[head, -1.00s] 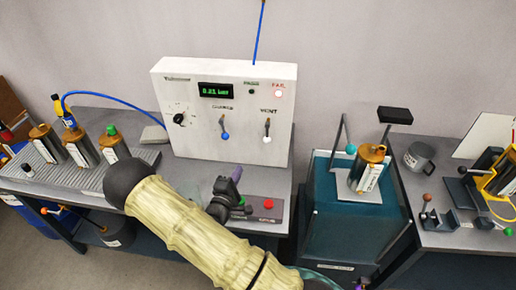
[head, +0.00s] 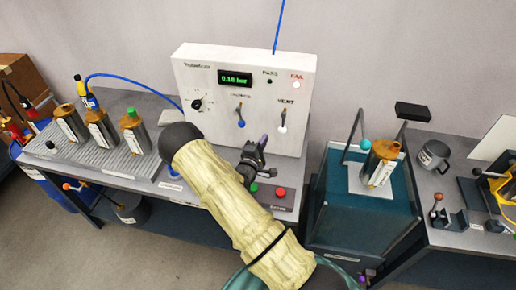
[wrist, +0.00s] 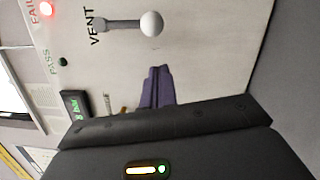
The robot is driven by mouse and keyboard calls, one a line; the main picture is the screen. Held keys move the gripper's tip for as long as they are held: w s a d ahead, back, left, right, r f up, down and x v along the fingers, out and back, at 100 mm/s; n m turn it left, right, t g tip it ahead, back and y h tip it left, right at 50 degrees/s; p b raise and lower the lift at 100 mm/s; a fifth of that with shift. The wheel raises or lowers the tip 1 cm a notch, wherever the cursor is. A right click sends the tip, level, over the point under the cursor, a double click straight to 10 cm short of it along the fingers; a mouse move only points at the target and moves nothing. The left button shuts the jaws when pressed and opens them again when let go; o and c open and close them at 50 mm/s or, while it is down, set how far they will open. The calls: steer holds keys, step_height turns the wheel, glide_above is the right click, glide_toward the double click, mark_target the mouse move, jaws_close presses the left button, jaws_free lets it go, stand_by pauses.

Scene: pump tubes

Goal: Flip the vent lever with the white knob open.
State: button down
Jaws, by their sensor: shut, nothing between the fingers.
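The vent lever (head: 284,116) is on the right of the white panel (head: 185,75), under the label VENT. Its white knob (head: 283,129) hangs downward. In the wrist view the white knob (wrist: 151,24) is near the top centre, with its stem running left to the label. My gripper (head: 263,142) is just below and left of the knob in the head view. Its purple fingers (wrist: 155,75) are together and empty in the wrist view, with a gap between them and the knob. The base of the gripper is partly hidden by my arm in the head view.
A second lever with a blue knob (head: 241,124) is to the left on the same panel. The display (head: 235,78) reads about 0.18 bar, and the FAIL light (head: 297,85) is lit. A red button (head: 281,192) and a green button (head: 253,188) sit below my gripper.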

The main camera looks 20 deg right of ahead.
mark_target(283, 124)
steer(key=d, duration=0.2)
steer(key=d+p, duration=0.1)
steer(key=shift+s+d+r, duration=0.1)
steer(key=shift+d+r, duration=0.25)
steer(key=shift+d, duration=0.05)
steer(key=shift+d+f+n, duration=0.1)
steer(key=shift+n, duration=0.2)
